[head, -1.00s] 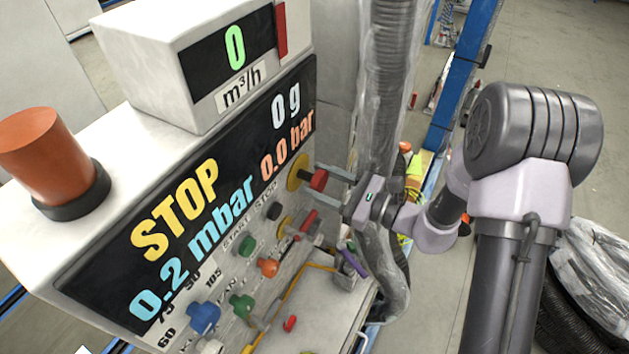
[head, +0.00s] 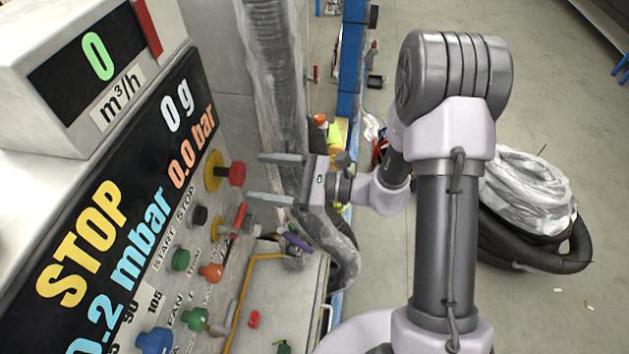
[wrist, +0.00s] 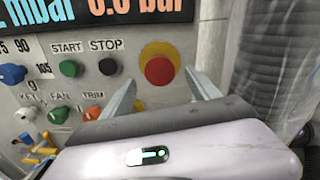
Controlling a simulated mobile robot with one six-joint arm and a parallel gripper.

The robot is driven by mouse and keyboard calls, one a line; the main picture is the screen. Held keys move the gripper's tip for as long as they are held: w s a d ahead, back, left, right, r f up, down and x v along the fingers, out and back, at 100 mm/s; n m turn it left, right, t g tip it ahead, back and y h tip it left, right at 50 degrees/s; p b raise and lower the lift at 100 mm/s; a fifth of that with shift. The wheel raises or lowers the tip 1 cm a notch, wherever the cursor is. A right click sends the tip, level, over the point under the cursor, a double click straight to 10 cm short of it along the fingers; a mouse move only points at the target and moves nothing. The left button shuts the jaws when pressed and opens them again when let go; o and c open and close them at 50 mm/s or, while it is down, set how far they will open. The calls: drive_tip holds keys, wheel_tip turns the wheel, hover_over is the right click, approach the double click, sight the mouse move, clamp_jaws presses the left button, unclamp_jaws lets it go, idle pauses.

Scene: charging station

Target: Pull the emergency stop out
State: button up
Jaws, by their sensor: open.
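The emergency stop (head: 237,174) is a red mushroom button on a yellow round plate (head: 213,171), at the upper right of the control panel. In the wrist view the red button (wrist: 159,71) shows face-on, above and between the fingers. My gripper (head: 263,178) is open and empty. In the head view its two fingers point left toward the panel, just right of the button, with a gap visible between fingertips and button. In the wrist view the fingertips (wrist: 160,85) lie on either side of the button's lower part. Nothing hides the button.
A wrapped hose (head: 275,80) runs vertically behind my gripper. Coiled hoses (head: 525,205) lie on the floor at right.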

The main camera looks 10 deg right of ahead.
drive_tip(key=v, duration=1.1)
drive_tip(key=shift+s+d, duration=0.15)
drive_tip(key=shift+d, duration=0.2)
